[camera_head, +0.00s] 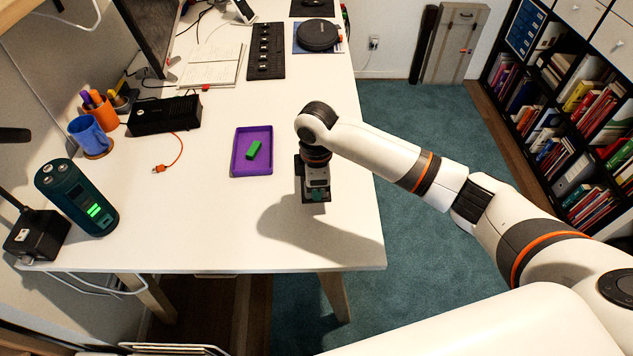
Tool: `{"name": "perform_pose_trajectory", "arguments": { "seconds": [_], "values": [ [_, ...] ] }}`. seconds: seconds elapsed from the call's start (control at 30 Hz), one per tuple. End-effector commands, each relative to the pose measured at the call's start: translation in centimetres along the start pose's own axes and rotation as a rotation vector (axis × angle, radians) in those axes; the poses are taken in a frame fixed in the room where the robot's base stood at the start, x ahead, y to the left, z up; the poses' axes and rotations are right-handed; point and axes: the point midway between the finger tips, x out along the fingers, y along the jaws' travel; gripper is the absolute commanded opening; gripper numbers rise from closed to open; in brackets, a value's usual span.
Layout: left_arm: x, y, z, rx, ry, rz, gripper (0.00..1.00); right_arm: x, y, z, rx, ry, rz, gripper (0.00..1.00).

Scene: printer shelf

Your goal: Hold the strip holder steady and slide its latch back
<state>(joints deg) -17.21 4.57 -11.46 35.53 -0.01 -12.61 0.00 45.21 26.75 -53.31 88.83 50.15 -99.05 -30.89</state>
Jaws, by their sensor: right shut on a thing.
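My right gripper (317,197) points down at the white desk, right of the purple tray, near the right edge. It is shut on a small dark teal piece (319,196), mostly hidden by the fingers. I cannot tell whether this piece is the strip holder or part of it, and no latch can be made out. A long black strip (266,50) with several round marks lies farther back on the desk, apart from the gripper. My left gripper is not in view.
The purple tray (238,167) holds a green block (254,150). A black box (165,114), blue mug (91,136) and teal battery-like device (77,198) stand at the left. A notebook (212,65) lies behind. The desk front is clear.

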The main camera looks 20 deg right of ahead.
Motion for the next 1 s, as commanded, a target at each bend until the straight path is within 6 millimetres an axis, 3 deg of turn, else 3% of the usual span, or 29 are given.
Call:
{"name": "perform_pose_trajectory", "arguments": {
  "seconds": [0.87,1.0],
  "values": [
    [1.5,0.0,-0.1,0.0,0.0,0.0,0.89,4.5,0.0,0.1,0.0,-0.001,0.0,0.0],
    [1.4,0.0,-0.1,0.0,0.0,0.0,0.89,4.4,0.0,0.1,0.0,-0.002,-0.001,0.0]
  ]
}}
